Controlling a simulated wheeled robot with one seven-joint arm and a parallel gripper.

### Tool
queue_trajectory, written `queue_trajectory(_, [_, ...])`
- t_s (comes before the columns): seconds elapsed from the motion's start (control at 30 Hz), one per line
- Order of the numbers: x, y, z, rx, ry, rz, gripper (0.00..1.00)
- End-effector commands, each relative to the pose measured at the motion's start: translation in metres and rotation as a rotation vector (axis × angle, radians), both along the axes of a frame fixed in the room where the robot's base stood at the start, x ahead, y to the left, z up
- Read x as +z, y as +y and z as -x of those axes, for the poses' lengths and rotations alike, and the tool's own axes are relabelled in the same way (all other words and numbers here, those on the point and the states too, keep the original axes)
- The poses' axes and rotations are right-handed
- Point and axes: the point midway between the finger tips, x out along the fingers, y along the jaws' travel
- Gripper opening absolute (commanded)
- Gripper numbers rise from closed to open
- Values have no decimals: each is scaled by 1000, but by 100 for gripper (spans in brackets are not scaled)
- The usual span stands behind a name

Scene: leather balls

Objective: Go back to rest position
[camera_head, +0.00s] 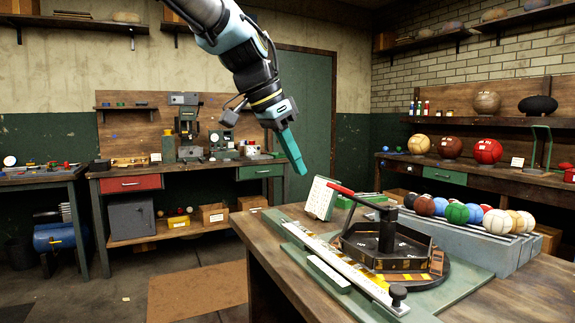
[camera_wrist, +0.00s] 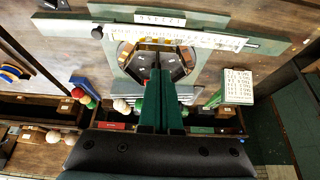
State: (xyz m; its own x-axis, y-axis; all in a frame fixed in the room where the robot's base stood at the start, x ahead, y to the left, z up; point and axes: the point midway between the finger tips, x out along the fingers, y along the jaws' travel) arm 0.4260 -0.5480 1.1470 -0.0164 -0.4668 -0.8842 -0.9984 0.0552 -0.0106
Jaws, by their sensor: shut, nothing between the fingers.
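My gripper (camera_head: 301,169) hangs in the air above the left edge of the front wooden bench (camera_head: 268,238). Its green fingers are closed together with nothing between them and point down and slightly right. In the wrist view the gripper (camera_wrist: 160,74) shows as two long green fingers side by side, over the black hexagonal fixture (camera_wrist: 184,62). In the head view that fixture (camera_head: 372,258) stands on the bench, to the right of and below my fingertips, apart from them. A red-handled lever (camera_head: 343,189) reaches up beside it.
Several colored balls (camera_head: 457,213) sit in a grey rack (camera_head: 455,247) at the bench's right. A white card stand (camera_head: 320,199) stands just below my fingertips in the head view. Back benches carry tools and larger balls. Open floor (camera_head: 198,291) lies left of the bench.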

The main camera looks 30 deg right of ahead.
Motion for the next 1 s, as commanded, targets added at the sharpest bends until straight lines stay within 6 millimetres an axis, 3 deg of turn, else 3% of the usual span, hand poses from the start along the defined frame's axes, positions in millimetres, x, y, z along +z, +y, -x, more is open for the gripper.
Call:
queue_trajectory(0.23, [-1, 2, -2, 7, 1, -2, 0])
queue_trajectory(0.37, [-17, 22, -21, 106, 18, -31, 0])
queue_trajectory(0.47, [-43, 61, -48, 279, 47, -77, 0])
queue_trajectory(0.6, [-92, 144, -83, 599, 96, -151, 0])
queue_trajectory(0.7, [-126, 208, -92, 832, 133, -197, 0])
queue_trajectory(0.9, [-179, 323, -71, 1247, 206, -261, 0])
queue_trajectory(1.0, [-196, 358, -52, 1388, 235, -275, 0])
